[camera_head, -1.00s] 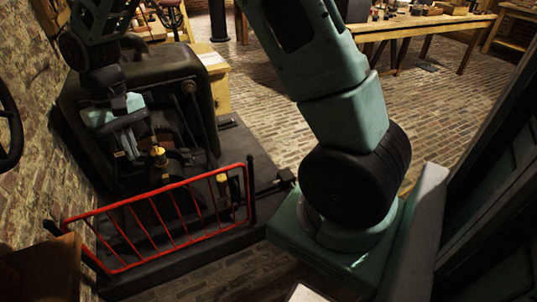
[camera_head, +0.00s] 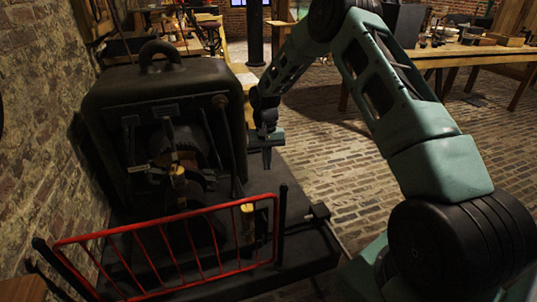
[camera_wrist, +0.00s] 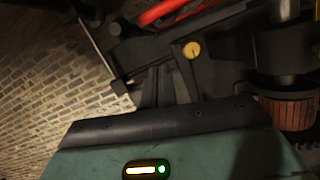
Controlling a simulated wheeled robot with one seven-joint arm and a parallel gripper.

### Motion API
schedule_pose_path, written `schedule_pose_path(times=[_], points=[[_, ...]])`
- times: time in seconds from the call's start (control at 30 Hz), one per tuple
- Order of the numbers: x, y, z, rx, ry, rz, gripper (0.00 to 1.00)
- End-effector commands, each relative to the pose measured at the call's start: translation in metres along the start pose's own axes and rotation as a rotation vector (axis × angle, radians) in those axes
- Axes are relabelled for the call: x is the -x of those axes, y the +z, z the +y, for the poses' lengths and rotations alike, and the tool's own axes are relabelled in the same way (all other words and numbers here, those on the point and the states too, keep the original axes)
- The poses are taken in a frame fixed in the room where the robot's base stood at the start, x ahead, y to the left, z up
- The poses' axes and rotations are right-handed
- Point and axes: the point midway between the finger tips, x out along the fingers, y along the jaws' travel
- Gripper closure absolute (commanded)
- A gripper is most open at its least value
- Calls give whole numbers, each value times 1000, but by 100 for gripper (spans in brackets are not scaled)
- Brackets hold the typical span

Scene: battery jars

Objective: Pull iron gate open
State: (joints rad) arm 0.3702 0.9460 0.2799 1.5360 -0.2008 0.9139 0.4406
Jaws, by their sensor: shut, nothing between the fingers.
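The red iron gate (camera_head: 165,236) stands across the front of a dark machine in the head view. It spans between a dark left post (camera_head: 42,250) and a dark right post (camera_head: 282,222), its right end close beside that post. My gripper (camera_head: 267,164) is shut and empty, pointing down at the machine's right side, behind and above the gate's right end and apart from it. In the wrist view my shut fingers (camera_wrist: 166,86) point toward dark machine parts, and a red curved bar (camera_wrist: 170,10), likely part of the gate, shows at the top.
The dark machine (camera_head: 165,95) with brass fittings (camera_head: 178,172) stands behind the gate on a dark base (camera_head: 300,250). A brick wall (camera_head: 45,120) is close on the left. Brick floor (camera_head: 335,165) is open to the right. A wooden workbench (camera_head: 470,52) stands at the back right.

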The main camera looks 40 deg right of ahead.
Motion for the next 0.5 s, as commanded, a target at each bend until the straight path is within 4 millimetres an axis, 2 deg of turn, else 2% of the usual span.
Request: schedule_pose_path(times=[0.03,0.2,0.33,0.5], points=[[-13,0,0,-1,0,-3,100],[-47,0,0,0,0,-3,100],[-51,19,0,1,0,0,100],[-58,32,0,1,0,1,100]])
